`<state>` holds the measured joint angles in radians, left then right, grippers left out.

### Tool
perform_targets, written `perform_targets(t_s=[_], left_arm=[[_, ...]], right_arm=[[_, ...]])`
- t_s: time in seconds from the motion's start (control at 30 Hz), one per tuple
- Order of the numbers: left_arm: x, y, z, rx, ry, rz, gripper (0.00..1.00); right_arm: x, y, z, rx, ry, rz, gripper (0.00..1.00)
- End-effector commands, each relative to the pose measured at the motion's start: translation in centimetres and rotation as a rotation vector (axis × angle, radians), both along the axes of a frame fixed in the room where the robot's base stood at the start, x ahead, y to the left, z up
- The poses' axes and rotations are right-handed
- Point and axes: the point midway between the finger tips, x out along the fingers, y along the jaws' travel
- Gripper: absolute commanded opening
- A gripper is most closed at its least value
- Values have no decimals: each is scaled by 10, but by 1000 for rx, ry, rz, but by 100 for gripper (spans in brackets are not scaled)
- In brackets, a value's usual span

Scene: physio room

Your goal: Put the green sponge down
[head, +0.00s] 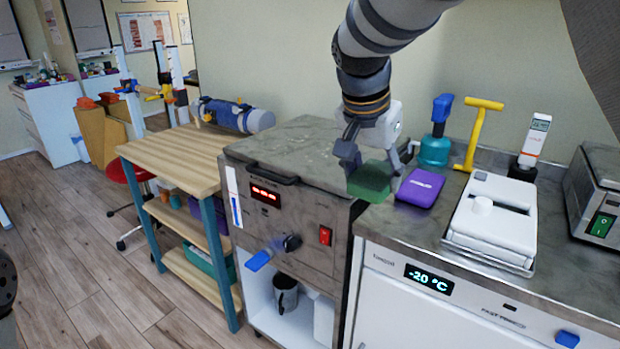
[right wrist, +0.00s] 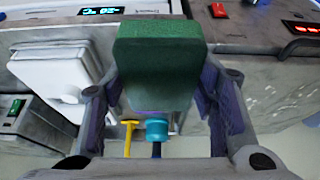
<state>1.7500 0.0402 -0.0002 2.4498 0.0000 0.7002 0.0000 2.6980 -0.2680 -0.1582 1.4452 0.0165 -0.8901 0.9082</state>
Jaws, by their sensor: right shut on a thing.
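The green sponge (head: 370,181) is a block held between the fingers of my right gripper (head: 368,160). It is at the left end of the grey counter (head: 400,225), just left of a purple pack (head: 420,188). I cannot tell whether its underside touches the counter. In the right wrist view the sponge (right wrist: 160,62) fills the space between the two fingers of the right gripper (right wrist: 162,85), which are shut on its sides. My left gripper is not in view.
A steel unit with a flat lid (head: 290,145) stands left of the sponge. A teal bottle (head: 435,148), a yellow T-shaped tool (head: 480,130) and a white device (head: 492,220) stand on the counter to the right. The counter front before the purple pack is bare.

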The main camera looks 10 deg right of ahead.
Motion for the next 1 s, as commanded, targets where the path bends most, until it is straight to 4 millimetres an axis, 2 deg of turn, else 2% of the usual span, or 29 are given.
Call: perform_targets(t_s=[0.03, 0.1, 0.2, 0.3, 0.47, 0.67, 1.0], left_arm=[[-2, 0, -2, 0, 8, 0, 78], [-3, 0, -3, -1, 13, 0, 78], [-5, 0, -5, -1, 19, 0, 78], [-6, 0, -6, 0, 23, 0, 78], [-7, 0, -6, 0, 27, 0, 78], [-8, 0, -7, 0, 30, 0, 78], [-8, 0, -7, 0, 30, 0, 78]], right_arm=[[4, -15, -11, 4, 9, -3, 18], [11, -37, -22, 4, 9, -3, 18], [16, -55, -46, 2, 10, -1, 18], [20, -68, -61, 0, 6, 0, 18], [23, -78, -73, 1, 4, 1, 18], [24, -81, -106, -1, 5, 4, 18], [24, -81, -110, -1, 1, 3, 18]])
